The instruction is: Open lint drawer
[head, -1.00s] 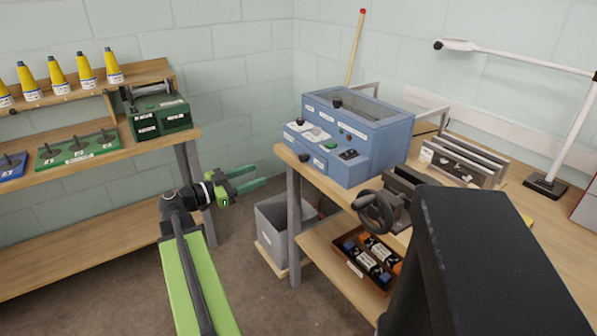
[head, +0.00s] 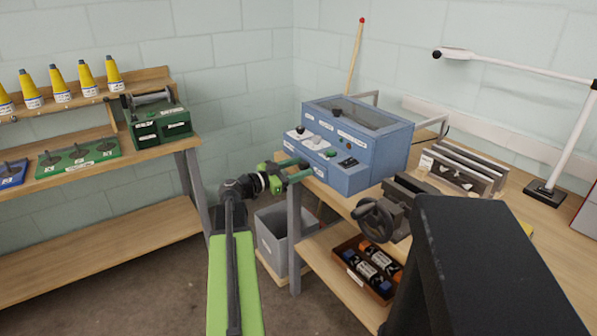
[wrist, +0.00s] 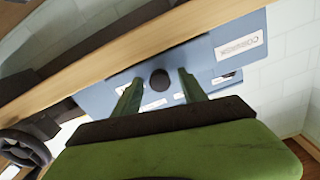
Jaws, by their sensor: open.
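The blue machine (head: 372,150) stands on the wooden bench and has a dark window on top and a sloped control panel. My gripper (head: 303,168) is open at the machine's lower left front in the head view. In the wrist view, a round black knob (wrist: 160,79) on the blue front lies between the two open green fingers (wrist: 159,77), apart from both. I cannot tell how deep the knob sits between them. The knob is hidden by my gripper in the head view. The drawer's outline is not clear, and no drawer visibly stands out.
The bench edge (wrist: 120,52) runs close by my fingers. A vise with a handwheel (head: 376,220) stands right of the machine. Below are a grey bin (head: 270,240) and a tray of bottles (head: 352,275). Shelves with yellow cones (head: 58,83) stand at left.

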